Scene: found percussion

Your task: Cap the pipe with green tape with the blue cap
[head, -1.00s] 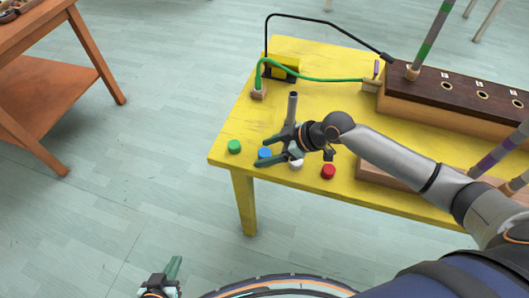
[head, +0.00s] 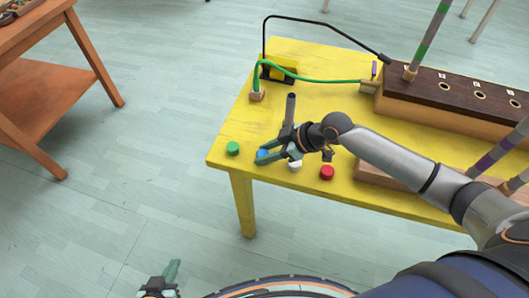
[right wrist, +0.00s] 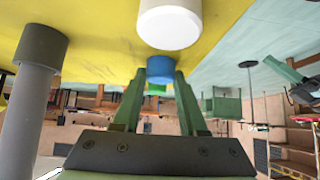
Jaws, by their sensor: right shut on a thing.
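The pipe with green tape (head: 431,33) stands upright in the dark-topped wooden block at the back right of the yellow table, its upper end out of frame. The blue cap (head: 263,153) is near the table's front left edge, between the green cap and the white cap. My right gripper (head: 266,155) is shut on the blue cap at table level. The right wrist view shows the blue cap (right wrist: 160,68) between the two green fingertips. My left gripper (head: 170,275) is low at the bottom left, away from the table; its jaw opening is unclear.
A green cap (head: 233,148), a white cap (head: 295,166) and a red cap (head: 327,172) sit along the front edge of the yellow table (head: 325,95). A grey pipe (head: 290,105) stands just behind my right gripper. The dark-topped block (head: 455,88) has open holes.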

